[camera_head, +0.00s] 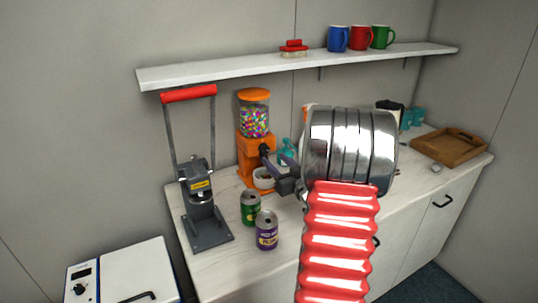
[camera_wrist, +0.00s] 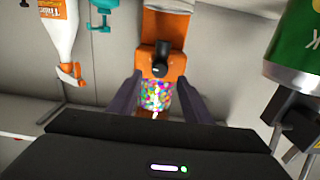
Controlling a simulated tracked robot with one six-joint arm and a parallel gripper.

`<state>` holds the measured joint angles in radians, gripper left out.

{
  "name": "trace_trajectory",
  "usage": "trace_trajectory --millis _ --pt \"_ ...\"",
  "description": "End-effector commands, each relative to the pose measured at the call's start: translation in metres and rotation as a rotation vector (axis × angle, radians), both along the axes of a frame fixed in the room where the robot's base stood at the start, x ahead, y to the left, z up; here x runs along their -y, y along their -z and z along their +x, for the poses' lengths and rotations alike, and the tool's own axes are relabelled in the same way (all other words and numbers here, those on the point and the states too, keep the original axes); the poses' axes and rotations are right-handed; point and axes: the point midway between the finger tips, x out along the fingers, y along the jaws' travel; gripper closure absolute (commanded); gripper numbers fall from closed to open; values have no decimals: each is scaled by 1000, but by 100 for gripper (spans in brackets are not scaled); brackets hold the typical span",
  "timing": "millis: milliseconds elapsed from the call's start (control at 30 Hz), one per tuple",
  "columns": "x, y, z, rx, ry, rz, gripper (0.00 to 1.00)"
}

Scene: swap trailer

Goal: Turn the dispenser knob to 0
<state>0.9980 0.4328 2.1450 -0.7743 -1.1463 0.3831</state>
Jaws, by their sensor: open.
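The dispenser (camera_head: 254,142) is orange, with a clear globe of colourful candies, and stands upright on the counter. In the wrist view the dispenser (camera_wrist: 163,25) appears upside down. Its black knob (camera_wrist: 162,58) is on the front, between and just beyond my fingertips. My gripper (camera_wrist: 160,78) is open with a finger on each side of the view of the knob, and nothing is held. In the head view my gripper (camera_head: 277,160) is close to the front of the dispenser, and my arm hides part of the counter. I cannot read the knob's setting.
A white bowl (camera_head: 263,179) sits under the dispenser. A green can (camera_head: 250,208) and a purple can (camera_head: 267,231) stand in front. A lever press (camera_head: 203,205) is at left. A shelf (camera_head: 240,70) with mugs is above. A wooden tray (camera_head: 450,147) is at right.

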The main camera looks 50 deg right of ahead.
Motion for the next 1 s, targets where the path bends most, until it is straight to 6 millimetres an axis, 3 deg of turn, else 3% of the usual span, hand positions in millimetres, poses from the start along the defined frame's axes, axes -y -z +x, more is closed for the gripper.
trace_trajectory --millis 200,400,767,1000 --pt "9 0 33 1 -2 0 55" --pt "16 0 52 0 -1 -1 55" --pt "18 0 56 0 1 0 55" --pt "18 0 55 0 1 0 71"
